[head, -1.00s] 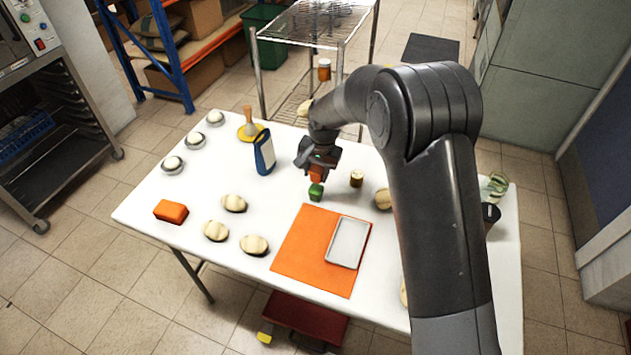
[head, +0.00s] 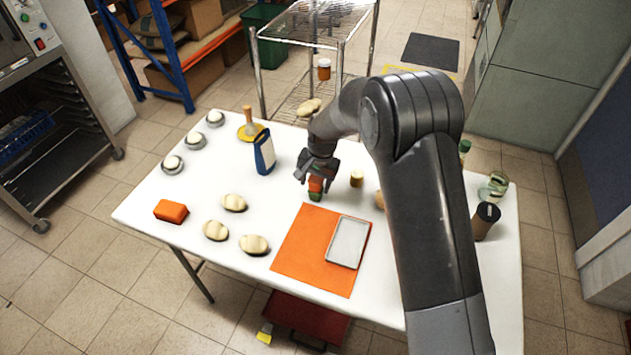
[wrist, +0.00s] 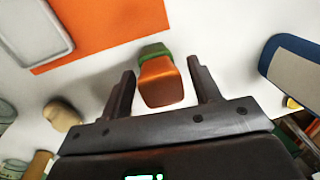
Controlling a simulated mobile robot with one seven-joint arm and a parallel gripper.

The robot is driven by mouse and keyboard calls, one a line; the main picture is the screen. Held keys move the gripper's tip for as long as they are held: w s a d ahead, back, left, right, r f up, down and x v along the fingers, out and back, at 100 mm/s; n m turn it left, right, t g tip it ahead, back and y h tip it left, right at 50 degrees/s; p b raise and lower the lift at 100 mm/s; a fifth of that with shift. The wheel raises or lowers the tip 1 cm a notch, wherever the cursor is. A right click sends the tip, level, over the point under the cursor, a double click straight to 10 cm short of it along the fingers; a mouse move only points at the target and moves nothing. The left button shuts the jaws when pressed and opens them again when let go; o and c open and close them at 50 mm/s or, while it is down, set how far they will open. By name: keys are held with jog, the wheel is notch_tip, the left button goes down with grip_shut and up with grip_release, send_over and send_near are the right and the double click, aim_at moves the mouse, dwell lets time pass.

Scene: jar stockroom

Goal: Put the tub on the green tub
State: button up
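The orange tub (head: 315,185) sits on top of the green tub (head: 315,197), which stands on the white table. In the wrist view the orange tub (wrist: 161,84) is between my fingers, and the green tub (wrist: 153,50) shows just past it, mostly hidden by it. My gripper (head: 316,178) is open around the orange tub. In the wrist view my gripper (wrist: 162,68) has a clear gap between each finger and the tub. The orange tub looks upright, a little offset from the green one; its exact seating is hard to tell.
A small jar (head: 357,179) stands just right of the tubs. A blue and white board (head: 264,152) stands upright to their left. An orange mat (head: 297,248) with a grey tray (head: 347,243) lies in front. Bread-like rolls (head: 234,203) lie front left.

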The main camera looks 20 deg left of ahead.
aim_at(320, 181)
jog(key=r, duration=0.4)
jog(key=d+r, duration=0.1)
jog(key=r, duration=0.7)
jog(key=shift+d+r, duration=0.1)
jog(key=shift+d, duration=0.15)
jog(key=s+d+r+t, duration=0.1)
jog(key=s+d+r, duration=0.3)
jog(key=d+r, duration=0.6)
jog(key=s+d+r+t, duration=0.2)
jog(key=s+d+r, duration=0.35)
jog(key=d, duration=0.75)
jog(key=s+d+t, duration=0.1)
jog(key=s+d, duration=0.3)
jog(key=s, duration=0.1)
jog(key=s+d+r+h, duration=0.1)
jog(key=s+d, duration=0.4)
jog(key=s, duration=0.1)
jog(key=s+d+r+t, duration=0.1)
jog(key=s+d, duration=0.4)
jog(key=s, duration=0.1)
jog(key=shift+d+r+t, duration=0.15)
jog(key=shift+d+t, duration=0.1)
jog(key=shift+t, duration=0.05)
